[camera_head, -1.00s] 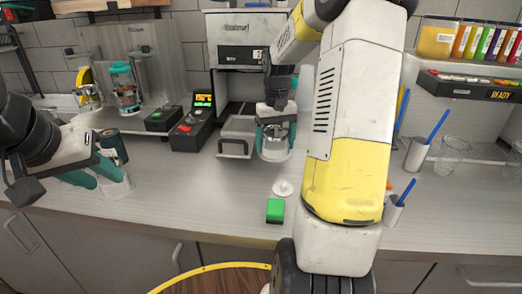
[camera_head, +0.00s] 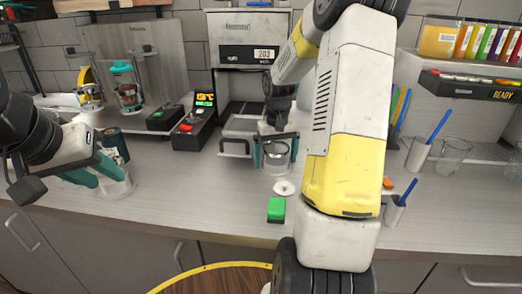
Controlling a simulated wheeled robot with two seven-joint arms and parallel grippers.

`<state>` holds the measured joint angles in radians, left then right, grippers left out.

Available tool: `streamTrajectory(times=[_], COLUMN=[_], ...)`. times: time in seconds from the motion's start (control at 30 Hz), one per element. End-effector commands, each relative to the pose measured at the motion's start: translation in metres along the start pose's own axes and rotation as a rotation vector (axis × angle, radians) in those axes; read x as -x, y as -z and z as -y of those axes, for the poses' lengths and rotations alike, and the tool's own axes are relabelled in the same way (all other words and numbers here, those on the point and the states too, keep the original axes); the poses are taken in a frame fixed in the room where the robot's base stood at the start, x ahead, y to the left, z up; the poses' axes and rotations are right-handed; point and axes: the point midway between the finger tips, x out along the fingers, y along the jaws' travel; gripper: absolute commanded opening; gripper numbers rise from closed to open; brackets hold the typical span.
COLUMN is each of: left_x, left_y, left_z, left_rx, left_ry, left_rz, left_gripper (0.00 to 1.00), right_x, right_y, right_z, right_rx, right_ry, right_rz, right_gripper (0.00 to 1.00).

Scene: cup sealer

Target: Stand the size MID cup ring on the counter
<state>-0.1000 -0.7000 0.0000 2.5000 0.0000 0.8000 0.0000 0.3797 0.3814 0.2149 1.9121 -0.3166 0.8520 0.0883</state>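My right gripper (camera_head: 276,156) is low over the counter, in front of the sealer. Its two teal fingers stand on either side of a round, greyish cup ring (camera_head: 276,164), which it appears to grip. The ring looks upright, at or just above the counter; exact contact is unclear, and no size mark is readable. My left gripper (camera_head: 98,172) is at the left, its teal fingers beside a clear cup (camera_head: 117,187) on the counter. Whether those fingers press on the cup cannot be told.
A white disc (camera_head: 284,188) and a green block (camera_head: 277,209) lie just in front of the ring. The sealer (camera_head: 249,50) with its tray handle (camera_head: 234,147) stands behind. A control box (camera_head: 193,132) is left of it. Straw holders (camera_head: 394,212) and clear cups (camera_head: 452,155) stand right. Counter between the grippers is clear.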

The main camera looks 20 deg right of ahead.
Motion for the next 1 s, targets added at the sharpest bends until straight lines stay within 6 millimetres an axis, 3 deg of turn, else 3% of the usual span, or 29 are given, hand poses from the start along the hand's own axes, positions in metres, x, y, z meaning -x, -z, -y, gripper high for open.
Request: streamTrajectory(times=[0.33,0.8,1.0], left_x=[0.0,0.0,0.0], left_y=[0.0,0.0,0.0], left_z=[0.0,0.0,0.0], left_rx=[0.0,0.0,0.0], left_ry=[0.0,0.0,0.0], left_rz=[0.0,0.0,0.0], left_gripper=[0.36,0.36,0.36], right_x=[0.01,0.102,0.122], right_y=[0.001,0.001,-0.001], right_z=[0.0,0.0,0.001], right_rx=[-0.001,0.0,0.001], right_ry=[-0.001,0.0,-0.001], right_rz=[-0.002,-0.004,-0.003], right_gripper=[1.0,1.0,1.0])
